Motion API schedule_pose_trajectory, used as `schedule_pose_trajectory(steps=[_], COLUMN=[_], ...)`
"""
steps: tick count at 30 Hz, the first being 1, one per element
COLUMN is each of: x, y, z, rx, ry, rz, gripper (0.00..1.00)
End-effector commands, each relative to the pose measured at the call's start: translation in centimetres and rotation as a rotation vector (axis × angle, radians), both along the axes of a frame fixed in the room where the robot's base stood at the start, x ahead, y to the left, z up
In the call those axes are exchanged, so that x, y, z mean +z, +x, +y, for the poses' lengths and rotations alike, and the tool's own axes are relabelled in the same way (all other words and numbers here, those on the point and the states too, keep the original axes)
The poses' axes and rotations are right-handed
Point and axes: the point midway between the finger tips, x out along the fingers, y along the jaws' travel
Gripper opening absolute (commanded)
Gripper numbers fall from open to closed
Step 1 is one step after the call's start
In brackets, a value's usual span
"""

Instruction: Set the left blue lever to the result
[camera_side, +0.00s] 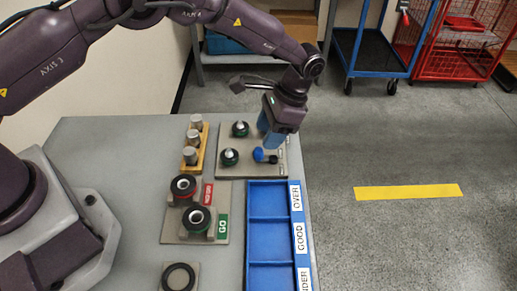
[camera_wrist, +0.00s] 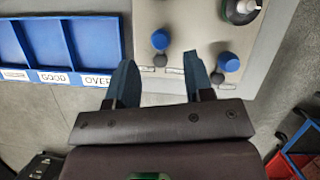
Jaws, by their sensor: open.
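Two blue-knobbed levers are mounted on a beige panel (camera_side: 225,170). In the wrist view, one blue lever (camera_wrist: 160,40) is nearer the tray and the other blue lever (camera_wrist: 228,62) is to its right; each has a dark round pivot beside its knob. In the side view, the lever nearer the tray (camera_side: 259,155) shows just below my gripper, and the other is hidden or unclear. My gripper (camera_wrist: 160,62) is open and empty, fingers pointing down above the panel's edge. In the wrist view, the tray-side lever appears between and beyond the fingertips; contact is not visible.
A blue tray (camera_side: 249,222) has compartments labelled OVER, GOOD and a partly cut-off label. Ring gauges (camera_side: 196,220) marked GO and NO GO and a yellow holder (camera_side: 186,166) with metal cylinders sit to the left.

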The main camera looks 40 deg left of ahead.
Motion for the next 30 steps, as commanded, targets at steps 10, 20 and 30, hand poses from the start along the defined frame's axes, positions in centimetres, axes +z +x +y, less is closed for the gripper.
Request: schedule_pose_trajectory(steps=[10, 20, 30], x=[-5.1, -5.7, -5.7], y=[-1.8, -2.0, -2.0], z=[1.2, 1.3, 1.3], rx=[0.001, 0.001, 0.001], ry=[0.001, -0.001, 0.000], rz=[0.001, -0.002, -0.001], gripper=[0.48, 0.48, 0.03])
